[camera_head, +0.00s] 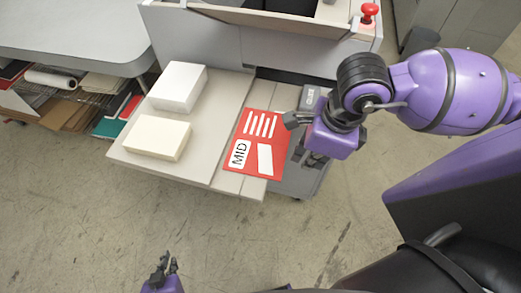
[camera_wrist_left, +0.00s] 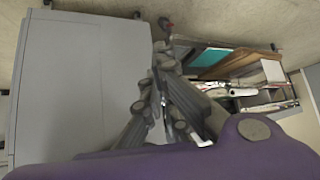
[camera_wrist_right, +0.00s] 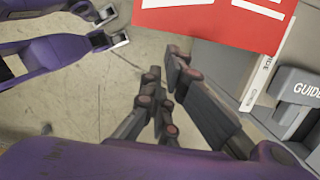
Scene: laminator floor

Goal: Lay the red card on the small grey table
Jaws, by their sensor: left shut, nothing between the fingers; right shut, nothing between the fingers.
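The red card (camera_head: 249,139), with white bars and the letters MID, lies flat on the right part of the machine's beige shelf (camera_head: 216,168). Part of it shows at the top of the right wrist view (camera_wrist_right: 215,22). My right gripper (camera_head: 290,121) is shut and empty at the card's right edge; I cannot tell if it touches. My left gripper (camera_head: 167,263) is shut and empty, low over the floor, away from the card.
A white block (camera_head: 178,86) and a cream block (camera_head: 157,138) sit on the shelf left of the card. A grey guide block (camera_wrist_right: 300,85) is beside the card. A red emergency button (camera_head: 369,13) tops the machine. A rack (camera_head: 75,95) with boards stands under the grey table.

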